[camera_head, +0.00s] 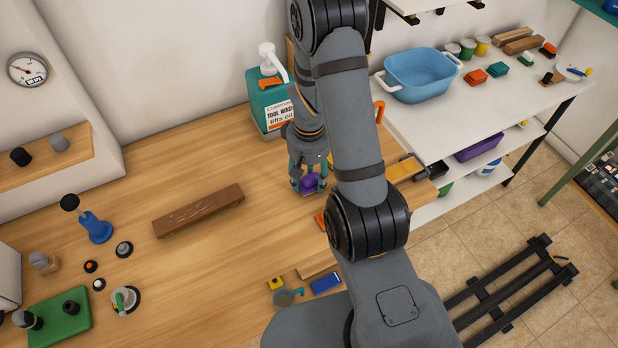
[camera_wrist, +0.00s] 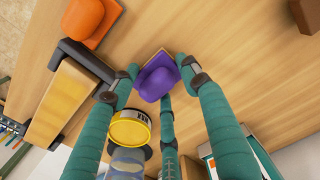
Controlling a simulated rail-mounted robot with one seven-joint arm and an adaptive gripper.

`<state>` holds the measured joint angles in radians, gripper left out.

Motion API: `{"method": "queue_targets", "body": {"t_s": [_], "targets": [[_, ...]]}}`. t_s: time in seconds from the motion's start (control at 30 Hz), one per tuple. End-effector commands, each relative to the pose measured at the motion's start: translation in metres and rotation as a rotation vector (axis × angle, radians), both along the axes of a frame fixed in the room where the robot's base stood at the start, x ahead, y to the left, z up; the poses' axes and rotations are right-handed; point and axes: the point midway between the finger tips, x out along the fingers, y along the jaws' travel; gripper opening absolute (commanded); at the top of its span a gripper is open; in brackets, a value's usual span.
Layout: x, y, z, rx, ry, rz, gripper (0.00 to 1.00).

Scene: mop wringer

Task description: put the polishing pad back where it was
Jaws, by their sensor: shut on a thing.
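A purple block with a rounded grip and a thin tan base, which looks like the polishing pad (camera_wrist: 157,82), is between my fingers in the wrist view. My gripper (camera_wrist: 158,72) is shut on it, with teal fingers on both sides. In the head view the purple pad (camera_head: 310,184) shows small between the fingertips of my gripper (camera_head: 308,180), low over the right part of the wooden bench (camera_head: 215,260). I cannot tell whether its base touches the bench. A similar orange block (camera_wrist: 92,20) lies apart from it; in the head view my arm mostly hides it.
A yellow-lidded tin (camera_wrist: 130,128) stands close beside my fingers. A teal pump bottle (camera_head: 268,103) stands behind my gripper. A black-framed wooden piece (camera_wrist: 70,95) lies near the bench edge. A brown wooden bar (camera_head: 198,210) lies left, with clear bench between.

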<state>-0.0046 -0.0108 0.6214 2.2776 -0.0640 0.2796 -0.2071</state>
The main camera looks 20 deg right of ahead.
Motion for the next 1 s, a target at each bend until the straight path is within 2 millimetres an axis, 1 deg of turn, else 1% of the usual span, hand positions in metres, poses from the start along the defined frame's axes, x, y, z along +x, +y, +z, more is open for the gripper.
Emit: {"method": "queue_targets", "body": {"t_s": [0.1,0.33,0.47,0.5,0.8,1.0], "targets": [[0.0000,-0.0001,-0.0069,0.000,-0.001,0.000,0.16],[0.0003,-0.0002,-0.0074,0.000,-0.002,-0.001,0.16],[0.0004,-0.0003,-0.0114,0.000,-0.002,0.000,0.16],[0.0004,-0.0003,-0.0114,0.000,-0.002,0.000,0.46],[0.0003,-0.0004,-0.0100,0.000,-0.002,-0.001,0.64],[0.0003,-0.0004,-0.0099,0.000,-0.002,0.000,0.64]]}}
